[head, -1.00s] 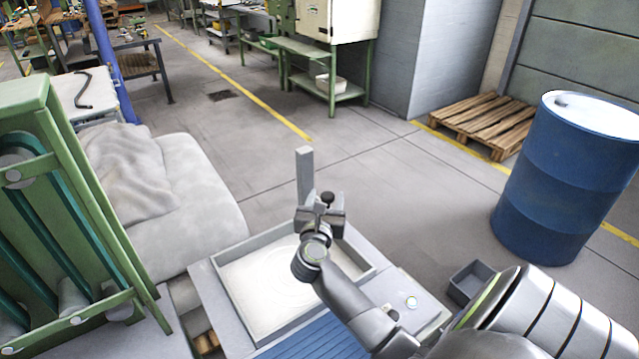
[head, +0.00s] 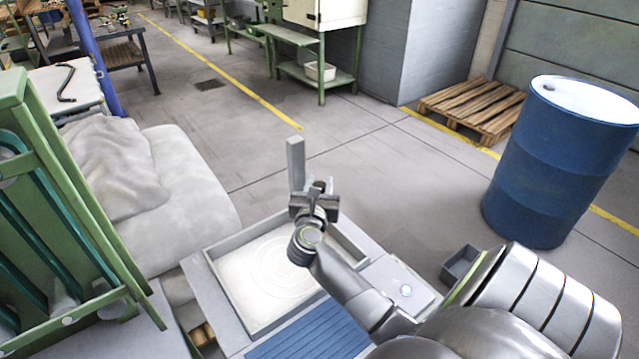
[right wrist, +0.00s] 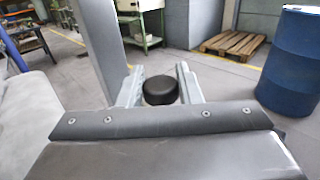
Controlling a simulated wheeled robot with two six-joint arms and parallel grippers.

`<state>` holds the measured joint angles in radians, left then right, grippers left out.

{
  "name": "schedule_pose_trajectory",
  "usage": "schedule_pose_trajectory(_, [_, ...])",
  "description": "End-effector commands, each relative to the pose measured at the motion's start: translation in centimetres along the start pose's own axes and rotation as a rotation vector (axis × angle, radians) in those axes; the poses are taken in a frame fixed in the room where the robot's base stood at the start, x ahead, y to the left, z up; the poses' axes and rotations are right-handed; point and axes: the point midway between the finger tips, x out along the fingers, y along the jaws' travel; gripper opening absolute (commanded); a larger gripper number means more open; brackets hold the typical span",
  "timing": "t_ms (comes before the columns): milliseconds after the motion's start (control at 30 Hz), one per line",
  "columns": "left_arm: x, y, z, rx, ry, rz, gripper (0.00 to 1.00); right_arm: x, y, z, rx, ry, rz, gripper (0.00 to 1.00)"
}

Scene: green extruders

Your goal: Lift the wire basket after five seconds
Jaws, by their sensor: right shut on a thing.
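No wire basket can be made out in either view. My right gripper (head: 318,190) is above the far edge of a shallow grey tray, beside an upright grey post (head: 295,163). In the right wrist view, its two fingers (right wrist: 160,88) stand either side of a round black knob (right wrist: 160,92) and are shut on it. What the knob is fixed to is hidden by the gripper. The tray (head: 232,306) has a pale, whitish inside with faint rings. My left gripper is not in view.
A panel with a small round button (head: 406,290) and a small grey bin (head: 462,262) are right of the tray. A blue ribbed mat (head: 312,332) lies in front. A green rack (head: 35,110) stands left, a blue drum (head: 552,170) right.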

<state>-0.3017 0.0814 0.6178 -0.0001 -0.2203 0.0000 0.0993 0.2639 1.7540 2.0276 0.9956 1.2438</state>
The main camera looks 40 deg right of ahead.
Motion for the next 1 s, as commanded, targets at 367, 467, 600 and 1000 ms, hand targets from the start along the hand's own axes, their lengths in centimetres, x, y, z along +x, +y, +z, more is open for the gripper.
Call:
schedule_pose_trajectory(367, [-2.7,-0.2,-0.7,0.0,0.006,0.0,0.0,0.0,0.0,3.1,0.001,-0.002,0.0,0.0])
schedule_pose_trajectory(467, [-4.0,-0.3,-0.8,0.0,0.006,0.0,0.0,0.0,0.0,4.6,0.001,-0.002,0.0,0.0])
schedule_pose_trajectory(600, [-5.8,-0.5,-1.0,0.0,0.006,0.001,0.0,0.0,0.0,6.7,0.001,-0.003,0.0,0.0])
schedule_pose_trajectory(1000, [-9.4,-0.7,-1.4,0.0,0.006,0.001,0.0,0.0,0.0,10.9,0.002,-0.004,0.0,0.0])
